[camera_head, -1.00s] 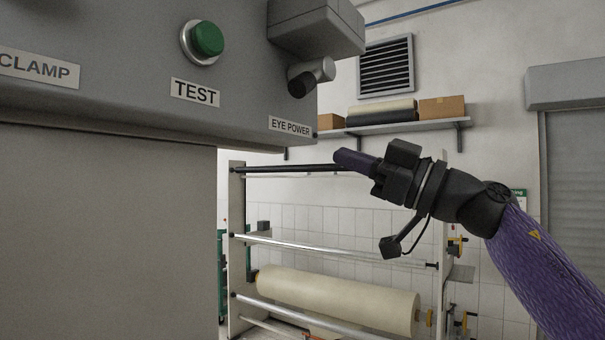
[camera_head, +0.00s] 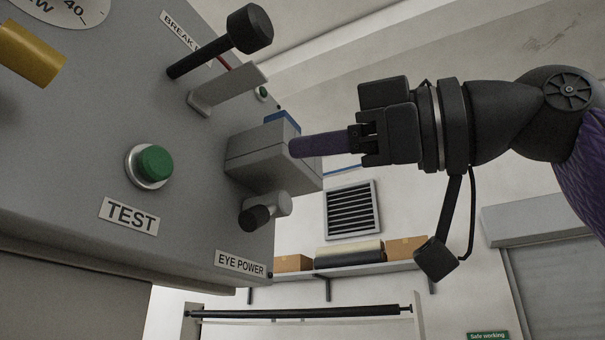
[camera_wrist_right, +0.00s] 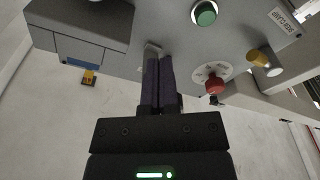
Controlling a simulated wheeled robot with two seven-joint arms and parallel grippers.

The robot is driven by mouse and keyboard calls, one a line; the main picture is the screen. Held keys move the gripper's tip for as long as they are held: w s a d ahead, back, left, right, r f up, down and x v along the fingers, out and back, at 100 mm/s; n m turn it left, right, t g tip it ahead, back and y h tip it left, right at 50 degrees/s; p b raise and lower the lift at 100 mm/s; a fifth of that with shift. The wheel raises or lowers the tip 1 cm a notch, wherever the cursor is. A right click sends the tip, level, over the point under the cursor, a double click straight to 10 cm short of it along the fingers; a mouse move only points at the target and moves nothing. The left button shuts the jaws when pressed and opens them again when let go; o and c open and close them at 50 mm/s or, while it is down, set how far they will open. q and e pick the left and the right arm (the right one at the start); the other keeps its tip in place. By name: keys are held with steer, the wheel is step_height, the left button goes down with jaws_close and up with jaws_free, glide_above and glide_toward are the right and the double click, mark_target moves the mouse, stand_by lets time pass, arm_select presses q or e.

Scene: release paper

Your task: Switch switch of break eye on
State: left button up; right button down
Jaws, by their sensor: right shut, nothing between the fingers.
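The grey machine panel fills the left of the head view. A grey box (camera_head: 268,160), perhaps the break eye, juts out just above the switch. My right gripper (camera_head: 294,148) is shut and empty. Its dark purple fingers point left and overlap the box's right side in the picture; I cannot tell if they touch. In the right wrist view the shut fingers (camera_wrist_right: 158,62) point at the panel. My left gripper is not in view.
A green TEST button (camera_head: 155,163), a black-knobbed lever (camera_head: 250,28) by a partly hidden "BREAK" label, and a yellow knob (camera_head: 32,55) project from the panel. A red knob (camera_wrist_right: 215,86) shows in the right wrist view. A wall shelf (camera_head: 345,272) stands behind.

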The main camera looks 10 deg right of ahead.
mark_target(252, 215)
steer(key=p+x, duration=0.1)
steer(key=x, duration=0.3)
steer(key=p+x, duration=0.2)
steer(key=x, duration=0.2)
steer(key=shift+r, duration=0.2)
steer(key=f, duration=0.1)
steer(key=w+d+f, duration=0.1)
steer(key=f, duration=0.1)
steer(key=shift+w+d, duration=0.15)
steer(key=shift+d, duration=0.15)
steer(key=shift+d+f, duration=0.15)
steer(key=shift+f, duration=0.2)
steer(key=shift+w+f+n, duration=0.1)
steer(key=shift+f+n, duration=0.1)
steer(key=shift+n, duration=0.6)
